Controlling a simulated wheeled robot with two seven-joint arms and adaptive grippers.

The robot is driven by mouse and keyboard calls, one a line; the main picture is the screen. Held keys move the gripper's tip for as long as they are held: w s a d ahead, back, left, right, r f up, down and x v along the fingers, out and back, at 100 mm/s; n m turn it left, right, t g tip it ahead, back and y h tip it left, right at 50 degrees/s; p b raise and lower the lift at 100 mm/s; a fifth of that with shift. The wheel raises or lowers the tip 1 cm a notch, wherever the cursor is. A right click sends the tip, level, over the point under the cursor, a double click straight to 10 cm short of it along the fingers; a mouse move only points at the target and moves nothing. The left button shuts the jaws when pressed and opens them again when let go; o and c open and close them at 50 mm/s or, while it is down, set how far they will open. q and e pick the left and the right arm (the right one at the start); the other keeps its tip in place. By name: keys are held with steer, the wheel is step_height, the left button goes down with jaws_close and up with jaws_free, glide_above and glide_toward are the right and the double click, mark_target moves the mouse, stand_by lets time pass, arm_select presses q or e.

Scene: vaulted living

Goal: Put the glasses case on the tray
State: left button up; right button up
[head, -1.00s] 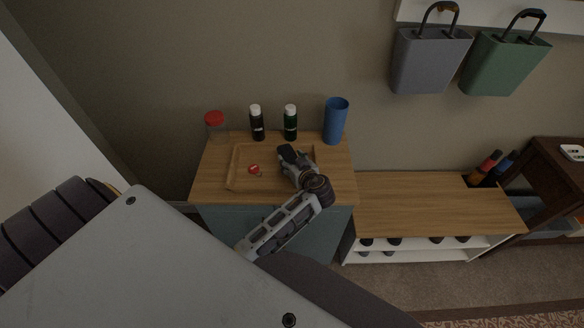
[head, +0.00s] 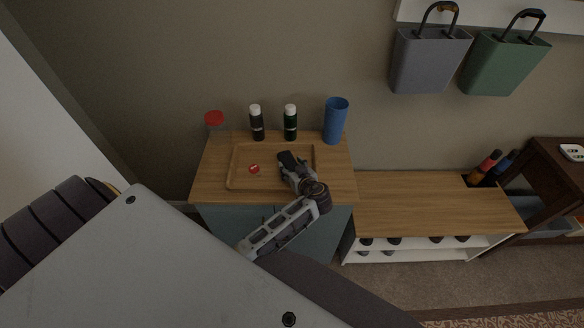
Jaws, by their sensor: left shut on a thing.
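The wooden tray (head: 236,165) lies on the cabinet top. My left gripper (head: 290,163) is over the right part of the tray, shut on a small dark thing at its fingertips, which looks like the glasses case (head: 286,158). The case is partly hidden by the gripper, and I cannot tell whether it touches the tray floor. A small red-and-white item (head: 254,169) lies in the left half of the tray. My right gripper is not in view.
Behind the tray stand a red-lidded jar (head: 214,119), two dark white-capped bottles (head: 257,124) (head: 290,123) and a blue cup (head: 336,121). A lower wooden bench (head: 430,200) is to the right. The tray's left half is mostly free.

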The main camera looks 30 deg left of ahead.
arm_select(q)
steer(key=shift+f, duration=0.1)
steer(key=o, duration=1)
steer(key=shift+o, duration=0.6)
steer(key=shift+r, duration=0.2)
